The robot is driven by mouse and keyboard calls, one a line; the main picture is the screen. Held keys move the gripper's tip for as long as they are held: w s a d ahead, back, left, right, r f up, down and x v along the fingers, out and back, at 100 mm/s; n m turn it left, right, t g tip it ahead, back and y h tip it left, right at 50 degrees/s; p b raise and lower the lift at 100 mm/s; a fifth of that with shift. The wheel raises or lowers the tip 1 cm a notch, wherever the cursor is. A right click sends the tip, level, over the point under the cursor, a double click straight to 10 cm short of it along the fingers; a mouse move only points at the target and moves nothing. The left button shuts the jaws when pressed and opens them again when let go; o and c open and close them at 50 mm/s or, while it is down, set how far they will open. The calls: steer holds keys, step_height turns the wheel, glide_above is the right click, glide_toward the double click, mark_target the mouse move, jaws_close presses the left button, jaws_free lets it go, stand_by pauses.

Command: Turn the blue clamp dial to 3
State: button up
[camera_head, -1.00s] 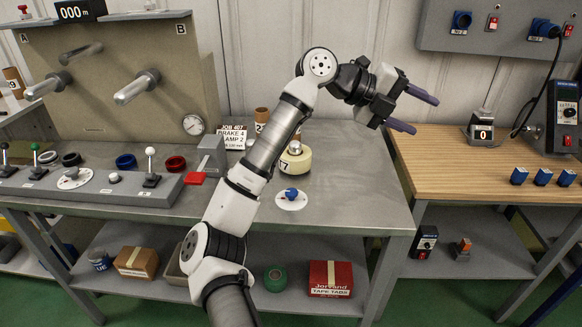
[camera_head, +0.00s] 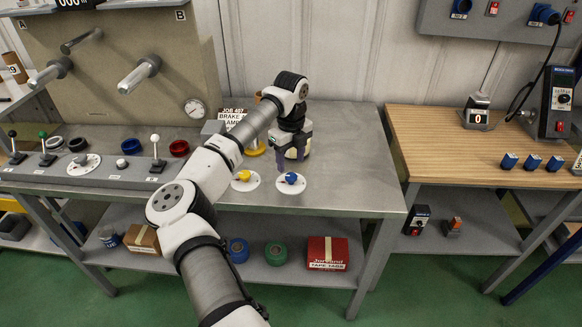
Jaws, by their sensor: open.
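The blue clamp dial (camera_head: 291,178) is a small blue knob on a round white plate (camera_head: 289,187) near the front edge of the grey metal bench (camera_head: 345,165). Its setting is too small to read. My gripper (camera_head: 290,170) points down just above and behind the dial, its two purple fingers apart. I cannot tell whether the fingertips touch the knob. A yellow dial (camera_head: 245,176) on a similar white plate sits just to the left.
A pale roll (camera_head: 303,148) stands behind my gripper. A control panel (camera_head: 90,172) with levers and knobs lies on the left. The bench right of the blue dial is clear. A wooden table (camera_head: 450,150) with a counter (camera_head: 477,112) stands to the right.

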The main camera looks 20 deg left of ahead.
mark_target(291, 176)
steer(key=shift+f+p, duration=0.55)
steer(key=shift+f, duration=2.1)
steer(key=c, duration=1)
